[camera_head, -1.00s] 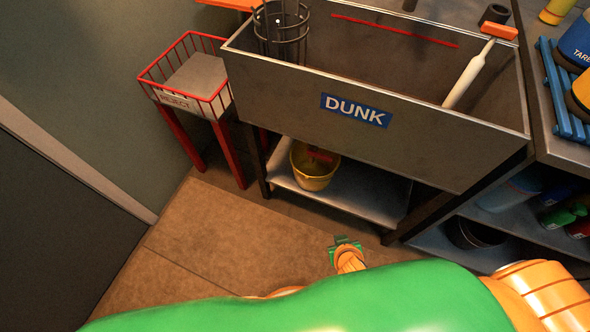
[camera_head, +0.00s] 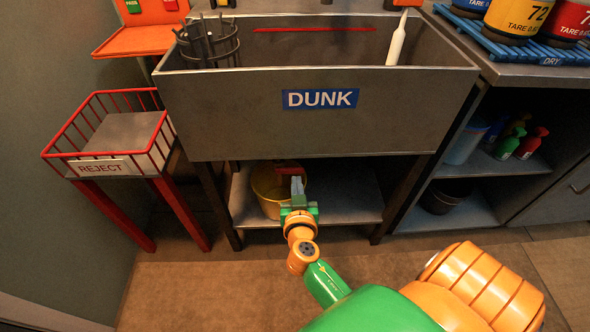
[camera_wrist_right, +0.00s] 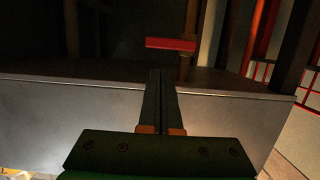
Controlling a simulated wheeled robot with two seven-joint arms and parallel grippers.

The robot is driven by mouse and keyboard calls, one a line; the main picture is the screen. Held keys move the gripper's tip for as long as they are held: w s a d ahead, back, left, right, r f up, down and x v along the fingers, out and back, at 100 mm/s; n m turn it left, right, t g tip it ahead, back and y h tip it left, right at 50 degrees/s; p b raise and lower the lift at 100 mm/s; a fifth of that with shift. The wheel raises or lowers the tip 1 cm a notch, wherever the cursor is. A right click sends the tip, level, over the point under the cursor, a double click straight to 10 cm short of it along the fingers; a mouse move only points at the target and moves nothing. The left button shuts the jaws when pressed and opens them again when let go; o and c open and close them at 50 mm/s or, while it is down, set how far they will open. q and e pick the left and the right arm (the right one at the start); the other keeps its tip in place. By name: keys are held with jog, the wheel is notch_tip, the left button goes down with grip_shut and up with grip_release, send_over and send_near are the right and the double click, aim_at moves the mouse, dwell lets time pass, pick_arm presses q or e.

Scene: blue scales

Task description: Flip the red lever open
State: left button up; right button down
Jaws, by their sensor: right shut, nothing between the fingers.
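The red lever (camera_head: 288,170) shows under the DUNK sink, above a yellow bucket (camera_head: 268,190) on the lower shelf. In the right wrist view the lever (camera_wrist_right: 170,44) is a short red bar lying crosswise at a brownish vertical pipe (camera_wrist_right: 186,65). My right gripper (camera_head: 297,184) reaches in under the sink, at the bucket's right side in the picture. In the wrist view its fingers (camera_wrist_right: 160,75) are shut together and empty, pointing toward the lever, just below it in the picture. Whether they touch it I cannot tell. My left gripper is out of view.
The DUNK sink (camera_head: 400,120) hangs low over the lower shelf (camera_head: 340,207), whose front edge crosses the wrist view. Sink legs stand either side. A red REJECT stand (camera_head: 100,165) is at left, shelves with bottles (camera_head: 518,143) at right. The floor in front is clear.

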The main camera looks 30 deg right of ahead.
aim_at(296, 170)
jog(key=x, duration=0.6)
jog(key=shift+b, duration=0.3)
jog(key=shift+w+d+f, duration=0.1)
jog(key=shift+w+d, duration=0.05)
jog(key=shift+w, duration=0.1)
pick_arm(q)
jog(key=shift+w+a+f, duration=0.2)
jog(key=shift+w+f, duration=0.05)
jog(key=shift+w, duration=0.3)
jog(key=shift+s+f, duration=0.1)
pick_arm(e)
jog(key=shift+f, duration=0.1)
